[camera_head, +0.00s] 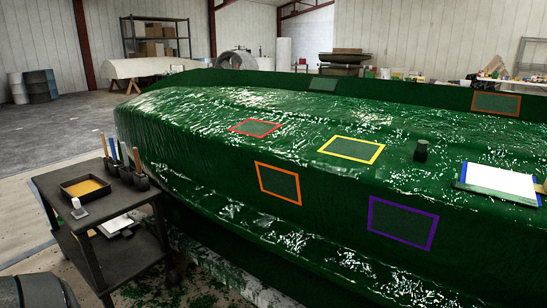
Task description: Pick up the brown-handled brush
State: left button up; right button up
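Several brushes stand handle-up in dark cups (126,172) along the right side of a dark cart at the left. The leftmost handle (104,145) looks orange-brown. Next to it is a blue handle (113,149), then a tan or brown-looking handle (123,153), then another blue handle (137,159). The handles are small, so I cannot tell for certain which one is the brown one. The bristles are hidden in the cups. I cannot make out either of my grippers in this view.
The cart (100,215) also carries a tray of yellow material (85,188) and a small white-topped tool (77,206). The large green hull mould (290,150), with coloured rectangular outlines, stands close on its right. A white board (497,180) lies on the mould.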

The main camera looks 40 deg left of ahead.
aim_at(139, 173)
jog(key=u, duration=2.25)
jog(key=z, duration=0.5)
jog(key=j+z, duration=0.35)
jog(key=j, duration=0.2)
jog(key=j+z, duration=0.35)
jog(key=j, duration=0.2)
